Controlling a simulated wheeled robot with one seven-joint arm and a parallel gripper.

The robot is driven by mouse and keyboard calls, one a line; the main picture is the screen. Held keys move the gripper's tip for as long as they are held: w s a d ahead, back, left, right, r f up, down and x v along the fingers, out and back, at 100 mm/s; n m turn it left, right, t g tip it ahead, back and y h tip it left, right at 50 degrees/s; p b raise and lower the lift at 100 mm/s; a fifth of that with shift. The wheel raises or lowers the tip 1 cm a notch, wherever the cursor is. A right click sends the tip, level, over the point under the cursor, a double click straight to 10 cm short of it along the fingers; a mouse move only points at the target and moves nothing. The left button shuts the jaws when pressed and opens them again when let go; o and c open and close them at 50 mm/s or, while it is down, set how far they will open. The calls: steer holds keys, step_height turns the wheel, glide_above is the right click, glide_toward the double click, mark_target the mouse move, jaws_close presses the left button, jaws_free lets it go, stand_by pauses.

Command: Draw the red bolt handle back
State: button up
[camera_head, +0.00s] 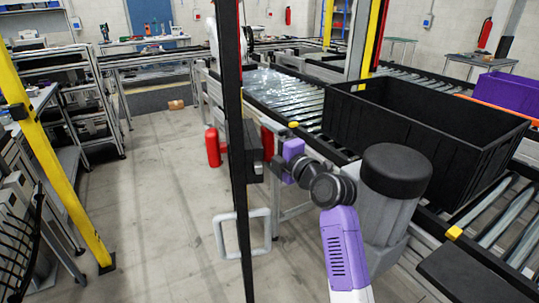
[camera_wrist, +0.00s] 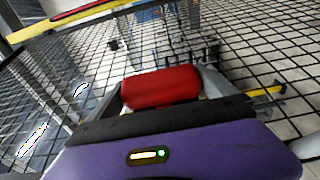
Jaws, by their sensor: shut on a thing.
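The red bolt handle (camera_wrist: 160,87) is a short red cylinder lying crosswise between the two grey fingers of my gripper (camera_wrist: 162,92) in the wrist view. The fingers are shut on it, one at each end side. In the head view, the red handle (camera_head: 267,139) shows partly beside a dark block (camera_head: 253,150) on a tall black post (camera_head: 238,110). My gripper (camera_head: 277,155) with its purple body reaches it from the right. The fingertips and the bolt itself are mostly hidden there.
A grey loop handle (camera_head: 243,236) sits lower on the post. Black mesh (camera_wrist: 55,70) spreads around the gripper in the wrist view. A black crate (camera_head: 440,130) stands on a roller conveyor at right. A red cylinder (camera_head: 213,147) is left of the post.

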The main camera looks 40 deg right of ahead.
steer(key=shift+w+d, duration=0.1)
steer(key=shift+w, duration=0.05)
steer(key=o, duration=1.7)
steer(key=shift+w+d, duration=0.1)
steer(key=s, duration=0.2)
steer(key=s+a, duration=0.1)
steer(key=s, duration=0.2)
steer(key=s+b, duration=0.1)
steer(key=s, duration=0.1)
steer(key=shift+s+a, duration=0.3)
steer(key=shift+s, duration=0.05)
